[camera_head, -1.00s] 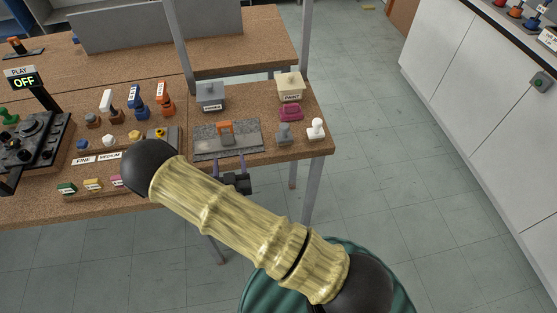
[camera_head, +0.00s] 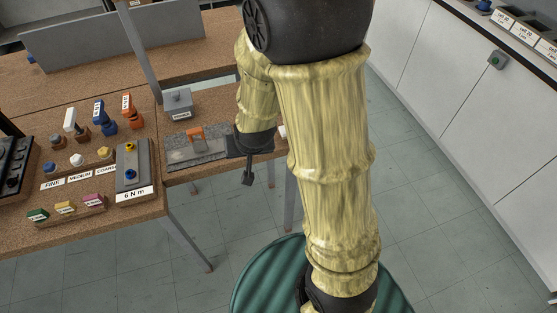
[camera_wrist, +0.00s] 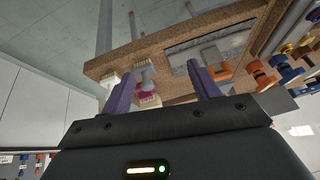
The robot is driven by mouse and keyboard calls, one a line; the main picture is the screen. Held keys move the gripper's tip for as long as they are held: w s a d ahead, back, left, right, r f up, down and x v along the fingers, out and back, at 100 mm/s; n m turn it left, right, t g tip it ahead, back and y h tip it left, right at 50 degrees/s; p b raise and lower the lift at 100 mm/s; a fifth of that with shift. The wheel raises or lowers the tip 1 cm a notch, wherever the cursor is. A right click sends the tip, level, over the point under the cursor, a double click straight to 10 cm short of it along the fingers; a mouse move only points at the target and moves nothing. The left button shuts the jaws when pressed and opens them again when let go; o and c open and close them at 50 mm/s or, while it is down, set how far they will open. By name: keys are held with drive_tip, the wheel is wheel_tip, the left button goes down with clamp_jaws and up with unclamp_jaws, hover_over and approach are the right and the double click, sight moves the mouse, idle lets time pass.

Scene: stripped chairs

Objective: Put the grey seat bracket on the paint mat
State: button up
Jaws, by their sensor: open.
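The grey seat bracket (camera_wrist: 146,74) shows in the wrist view near the table edge, between my finger lines but beyond the fingertips. My arm hides it in the head view. The grey speckled paint mat (camera_head: 184,155) lies on the table, left of my gripper in the head view; it also shows in the wrist view (camera_wrist: 208,42). An orange piece with a grey part (camera_head: 196,133) is on the mat. My gripper (camera_wrist: 160,80) is open, with nothing between its purple fingers. In the head view its dark end (camera_head: 247,178) hangs at the table's front edge.
In the wrist view a white piece (camera_wrist: 112,79) and a pink piece (camera_wrist: 147,91) flank the grey bracket closely. A grey labelled box (camera_head: 178,104) stands behind the mat. A metal post (camera_head: 139,50) rises to its left. A grey 6 Nm block (camera_head: 131,173) is further left.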

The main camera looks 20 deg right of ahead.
drive_tip(key=s+d+r+n+g, duration=0.1)
drive_tip(key=s+d+r+g, duration=0.1)
drive_tip(key=s+d+r, duration=0.3)
drive_tip(key=s, duration=0.4)
drive_tip(key=shift+s+d+n+g, duration=0.2)
drive_tip(key=shift+n+g, duration=0.1)
drive_tip(key=shift+g, duration=0.1)
